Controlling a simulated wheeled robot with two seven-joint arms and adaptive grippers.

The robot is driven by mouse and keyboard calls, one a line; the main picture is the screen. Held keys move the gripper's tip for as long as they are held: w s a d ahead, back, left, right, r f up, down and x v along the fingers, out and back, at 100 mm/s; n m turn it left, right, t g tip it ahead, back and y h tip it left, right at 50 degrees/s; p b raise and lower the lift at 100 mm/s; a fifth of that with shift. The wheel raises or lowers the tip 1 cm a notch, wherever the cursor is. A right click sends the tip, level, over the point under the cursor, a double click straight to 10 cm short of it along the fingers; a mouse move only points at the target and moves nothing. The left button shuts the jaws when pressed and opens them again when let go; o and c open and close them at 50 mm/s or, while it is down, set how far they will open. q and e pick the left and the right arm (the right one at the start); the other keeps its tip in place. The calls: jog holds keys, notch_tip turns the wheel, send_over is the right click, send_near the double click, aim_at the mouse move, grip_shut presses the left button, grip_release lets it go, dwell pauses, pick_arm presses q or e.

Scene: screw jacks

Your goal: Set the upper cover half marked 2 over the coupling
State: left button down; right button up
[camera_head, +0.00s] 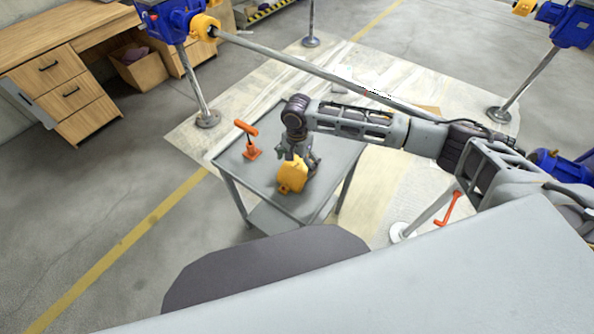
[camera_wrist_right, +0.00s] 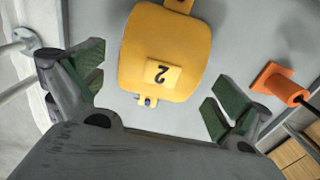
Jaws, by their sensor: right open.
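The yellow upper cover half (camera_head: 293,174) lies on the grey cart top, right of its middle. In the right wrist view the cover half (camera_wrist_right: 165,45) shows a label marked 2, seen upside down. My right gripper (camera_head: 298,160) is over the cover half in the head view. In the right wrist view the right gripper (camera_wrist_right: 152,98) is open, with its green-padded fingers apart on either side of the cover's near end, not touching it. The coupling cannot be made out for certain. A long shaft (camera_head: 300,62) runs from a blue gearbox at the upper left. My left gripper is not in view.
Blue jacks (camera_head: 168,20) stand on posts. A wooden desk (camera_head: 70,65) is at upper left. The floor at left is clear.

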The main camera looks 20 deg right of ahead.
aim_at(297, 165)
jog(key=shift+f, duration=2.35)
jog(key=shift+c, duration=0.4)
jog(key=c, duration=1)
